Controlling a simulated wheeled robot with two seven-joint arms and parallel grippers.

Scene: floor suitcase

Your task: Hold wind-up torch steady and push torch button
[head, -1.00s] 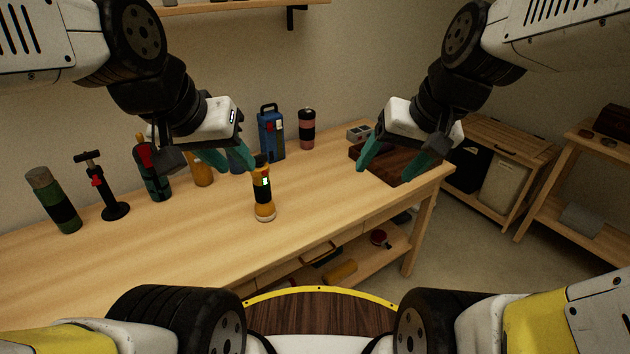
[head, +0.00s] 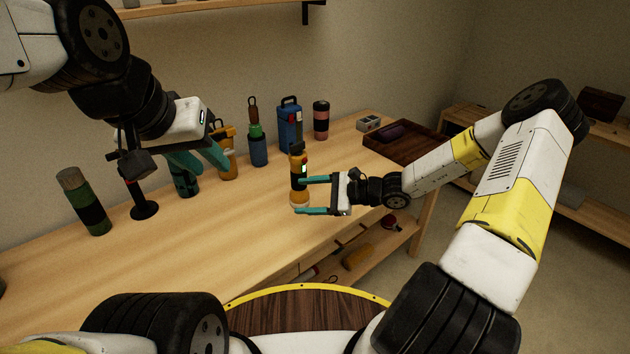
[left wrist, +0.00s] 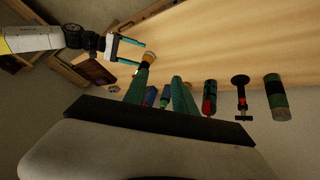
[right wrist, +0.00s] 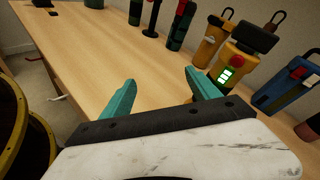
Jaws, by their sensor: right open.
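The wind-up torch (head: 299,168) stands upright on the wooden bench, yellow and black with a lit green display. The right wrist view shows its red button (right wrist: 238,59) above green bars (right wrist: 226,76). My right gripper (head: 306,196) is open at the torch's near right side, low over the bench. In the right wrist view the torch is beyond the right finger, not between the fingers; contact is unclear. My left gripper (head: 213,169) is open and empty, left of the torch and higher. The torch is partly visible in the left wrist view (left wrist: 147,58).
Behind stand a yellow lantern (head: 226,160), blue bottle (head: 258,150), blue case (head: 290,130) and pink flask (head: 321,121). A green flask (head: 82,198) and black pump (head: 144,208) stand left. A dark tray (head: 410,143) lies right. The bench front is clear.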

